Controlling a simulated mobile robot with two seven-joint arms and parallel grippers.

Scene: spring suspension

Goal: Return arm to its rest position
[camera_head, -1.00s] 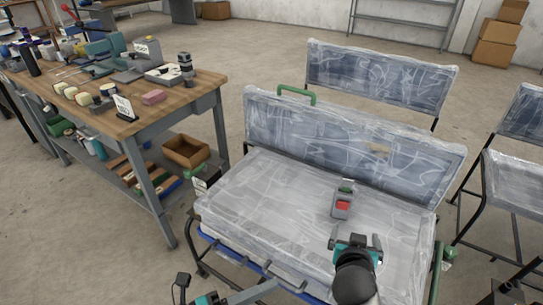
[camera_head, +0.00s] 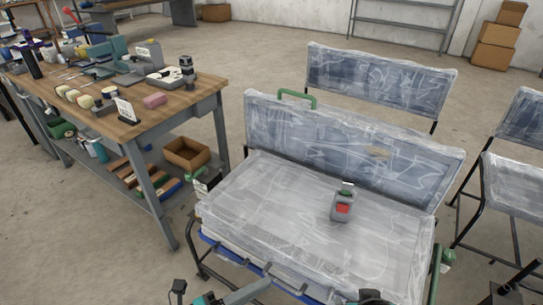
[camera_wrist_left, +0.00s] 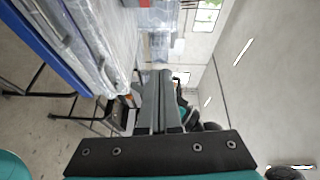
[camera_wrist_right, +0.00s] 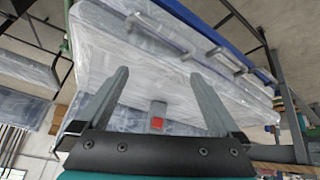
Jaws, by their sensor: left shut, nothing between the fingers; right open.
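My right gripper (camera_wrist_right: 157,85) is open in the right wrist view, its two grey fingers wide apart with nothing held. In the head view only a dark piece of the right arm shows at the bottom edge. My left gripper (camera_head: 266,284) is shut and empty at the bottom edge of the head view, in front of the bench. Its closed fingers also show in the left wrist view (camera_wrist_left: 160,100). A plastic-wrapped bench seat (camera_head: 285,205) lies ahead. A small grey device with a red patch (camera_head: 342,207) stands on it, apart from both grippers; it also shows in the right wrist view (camera_wrist_right: 158,116).
A wooden workbench (camera_head: 130,125) with tools stands at the left, an open cardboard box (camera_head: 187,152) on its lower shelf. A wrapped backrest (camera_head: 350,150) rises behind the seat. More wrapped seats (camera_head: 515,185) stand at the right. Bare floor (camera_head: 90,230) lies at lower left.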

